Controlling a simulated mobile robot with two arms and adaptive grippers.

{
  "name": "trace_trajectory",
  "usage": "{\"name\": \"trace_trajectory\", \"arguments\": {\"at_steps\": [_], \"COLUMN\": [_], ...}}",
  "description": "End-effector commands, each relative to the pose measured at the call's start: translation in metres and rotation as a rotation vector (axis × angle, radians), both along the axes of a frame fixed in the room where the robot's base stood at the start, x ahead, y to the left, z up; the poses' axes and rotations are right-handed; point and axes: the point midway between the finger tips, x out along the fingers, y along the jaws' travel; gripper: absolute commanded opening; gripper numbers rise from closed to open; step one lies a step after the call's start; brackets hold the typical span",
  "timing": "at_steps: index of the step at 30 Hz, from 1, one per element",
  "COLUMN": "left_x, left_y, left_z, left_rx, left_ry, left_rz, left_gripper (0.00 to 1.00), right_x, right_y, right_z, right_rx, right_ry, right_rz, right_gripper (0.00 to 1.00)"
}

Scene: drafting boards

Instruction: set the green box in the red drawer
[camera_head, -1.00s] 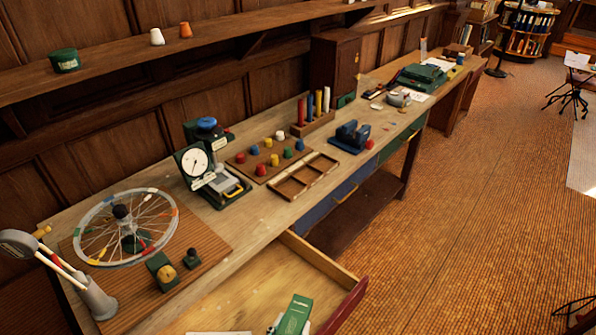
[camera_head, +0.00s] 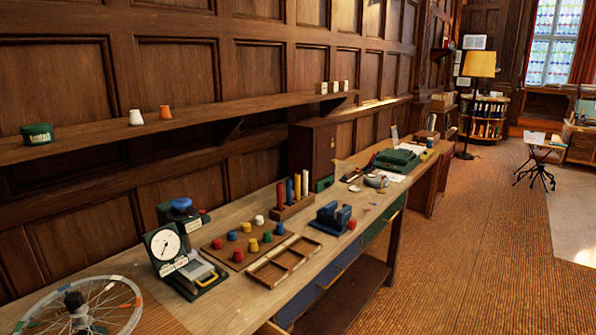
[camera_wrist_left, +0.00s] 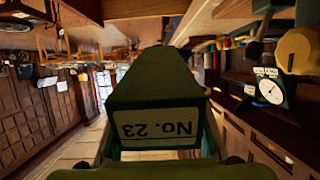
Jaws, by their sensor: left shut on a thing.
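The green box (camera_wrist_left: 155,85) fills the middle of the left wrist view, with a pale label reading "No. 23" upside down. My left gripper (camera_wrist_left: 157,140) is shut on it; the fingers are mostly hidden by the box. The gauge and bench appear upside down behind it, to the right. In the head view neither gripper shows, and the box is out of frame. Only a small wooden edge (camera_head: 270,328), probably of the open red drawer, shows at the bottom; its red front and inside are out of view.
The bench (camera_head: 225,305) holds a wheel (camera_head: 80,312), a dial gauge (camera_head: 165,245), a board of coloured knobs (camera_head: 245,245), a divided wooden tray (camera_head: 285,262) and a blue device (camera_head: 331,217). A shelf (camera_head: 190,117) runs above. The floor (camera_head: 460,260) to the right is clear.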

Motion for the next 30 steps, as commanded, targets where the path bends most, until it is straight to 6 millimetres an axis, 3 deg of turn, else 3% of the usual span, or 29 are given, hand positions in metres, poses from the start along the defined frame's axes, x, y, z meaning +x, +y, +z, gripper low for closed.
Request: {"name": "trace_trajectory", "arguments": {"at_steps": [1,6,10,30], "left_x": [-0.005,-0.026,-0.039,-0.044], "left_y": [-0.005,-0.026,-0.036,-0.041], "left_z": [0.010,0.045,0.058,0.068], "left_rx": [0.010,0.004,0.000,-0.009], "left_ry": [-0.005,-0.001,0.002,-0.003], "left_rz": [-0.063,-0.225,-0.300,-0.332], "left_gripper": [0.05,0.05,0.05,0.05], "right_x": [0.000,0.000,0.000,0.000], "right_y": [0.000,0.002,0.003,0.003], "right_z": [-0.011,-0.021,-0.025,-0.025], "right_rx": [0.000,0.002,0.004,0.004], "right_ry": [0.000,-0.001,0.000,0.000], "right_rz": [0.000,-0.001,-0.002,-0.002], "right_gripper": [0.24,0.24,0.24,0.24]}}
